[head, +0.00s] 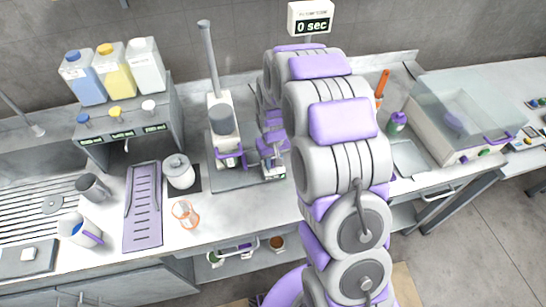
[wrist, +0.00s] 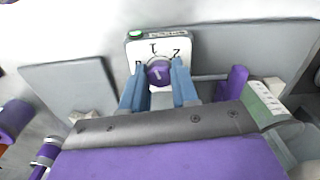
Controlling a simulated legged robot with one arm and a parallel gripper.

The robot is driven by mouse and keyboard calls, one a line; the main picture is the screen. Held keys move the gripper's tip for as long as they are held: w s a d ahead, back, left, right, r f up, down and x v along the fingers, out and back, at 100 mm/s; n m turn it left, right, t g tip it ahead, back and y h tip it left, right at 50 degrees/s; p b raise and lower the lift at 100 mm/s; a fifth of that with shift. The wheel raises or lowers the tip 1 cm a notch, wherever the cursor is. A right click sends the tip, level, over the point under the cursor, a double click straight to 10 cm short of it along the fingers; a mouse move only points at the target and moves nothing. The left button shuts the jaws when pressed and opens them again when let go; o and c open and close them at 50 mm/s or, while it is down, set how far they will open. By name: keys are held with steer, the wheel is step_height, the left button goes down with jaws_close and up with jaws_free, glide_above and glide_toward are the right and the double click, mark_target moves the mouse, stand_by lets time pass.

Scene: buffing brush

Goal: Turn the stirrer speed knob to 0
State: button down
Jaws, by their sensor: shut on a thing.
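The stirrer speed knob (wrist: 158,74) is a purple round knob on a white dial plate (wrist: 152,48) in the wrist view. The numbers 1 and 2 show at the top and upper right of the dial; a mark at its left is partly covered by a finger. A pale line shows on the knob's face, but its exact setting is hard to read. My gripper (wrist: 160,66) has its two blue fingers on either side of the knob, shut on it. In the head view my gripper (head: 272,165) is at the right of the stirrer (head: 222,115), and the knob is hidden there.
A tall rod (head: 209,60) rises behind the stirrer. A white pot (head: 179,172) and an orange-rimmed beaker (head: 185,213) stand to its left. A dispenser (head: 125,125) with several bottles is at the back left. A clear-lidded box (head: 470,115) stands at the right.

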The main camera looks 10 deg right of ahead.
steer(key=n+p, duration=0.1)
steer(key=n, duration=0.1)
steer(key=n+p, duration=0.1)
steer(key=n, duration=0.2)
steer(key=shift+w+r+n+p, duration=0.2)
steer(key=shift+n+p, duration=0.1)
steer(key=shift+p, duration=0.05)
steer(key=n+p, duration=0.2)
steer(key=n, duration=0.3)
steer(key=shift+w+f, duration=0.1)
steer(key=c, duration=0.9)
jaws_free()
steer(key=shift+f, duration=0.1)
steer(key=shift+o, duration=0.2)
step_height(320, 180, up, 17)
steer(key=p, duration=0.1)
